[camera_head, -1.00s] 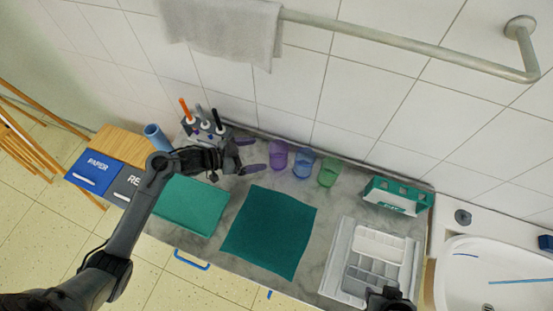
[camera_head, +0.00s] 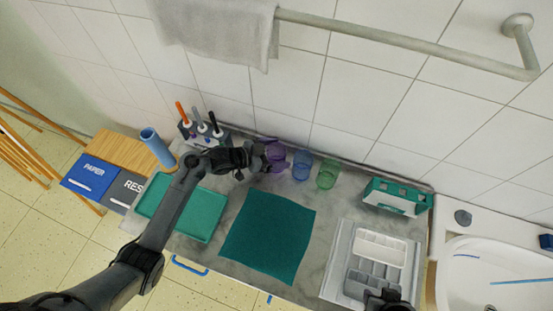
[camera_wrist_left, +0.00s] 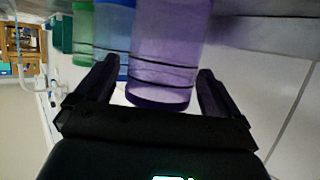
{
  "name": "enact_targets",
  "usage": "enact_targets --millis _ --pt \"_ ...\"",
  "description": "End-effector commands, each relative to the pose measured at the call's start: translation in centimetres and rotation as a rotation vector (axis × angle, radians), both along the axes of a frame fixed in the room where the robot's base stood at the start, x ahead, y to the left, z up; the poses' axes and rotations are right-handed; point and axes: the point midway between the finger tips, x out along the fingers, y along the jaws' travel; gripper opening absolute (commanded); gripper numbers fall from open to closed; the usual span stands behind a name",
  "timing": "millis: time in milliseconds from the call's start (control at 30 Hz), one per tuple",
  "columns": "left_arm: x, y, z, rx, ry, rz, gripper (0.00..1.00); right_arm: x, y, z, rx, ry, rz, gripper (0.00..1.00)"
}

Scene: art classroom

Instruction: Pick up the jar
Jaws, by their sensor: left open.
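Three translucent jars stand in a row against the back wall: a purple jar (camera_head: 275,155), a blue jar (camera_head: 302,164) and a green jar (camera_head: 327,173). My left gripper (camera_head: 266,160) is at the purple jar and partly covers it in the head view. In the left wrist view the purple jar (camera_wrist_left: 165,55) stands between the two open fingers of the left gripper (camera_wrist_left: 152,88), with a gap at the right finger. The blue jar (camera_wrist_left: 113,35) and green jar (camera_wrist_left: 83,32) show behind the left finger. A dark part of my right arm shows at the bottom edge.
A teal tray (camera_head: 207,222) and a dark green mat (camera_head: 268,235) lie on the grey counter (camera_head: 325,225). A tool holder (camera_head: 205,135) stands left of the jars. A green-and-white box (camera_head: 397,196), a grey sectioned tray (camera_head: 345,255) and a sink (camera_head: 490,270) are at right.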

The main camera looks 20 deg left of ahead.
Motion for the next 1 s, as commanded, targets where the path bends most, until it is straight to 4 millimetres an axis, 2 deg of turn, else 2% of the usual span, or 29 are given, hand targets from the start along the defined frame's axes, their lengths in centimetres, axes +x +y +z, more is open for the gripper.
enact_targets --millis 167,200,500,567,833,1000 --pt "0.0 0.0 0.0 0.0 0.0 0.0 0.97 0.0 -0.1 0.0 -0.004 0.0 0.003 0.36" --pt "0.0 0.0 0.0 0.0 0.0 0.0 0.94 0.0 -0.1 0.0 -0.007 0.0 0.004 0.36" --pt "0.0 0.0 0.0 0.0 0.0 0.0 0.48 0.0 -0.3 0.0 -0.012 0.0 0.008 0.36" --pt "0.0 0.0 0.0 -0.001 -0.001 0.0 0.41 0.0 -0.3 0.0 -0.012 0.0 0.008 0.36" --pt "0.0 0.0 0.3 0.0 -0.001 0.0 0.41 0.0 -0.2 0.0 -0.008 0.001 0.005 0.36" --pt "0.0 0.0 2.1 0.001 -0.003 -0.001 0.41 0.0 -0.1 0.5 -0.004 0.0 0.002 0.36"
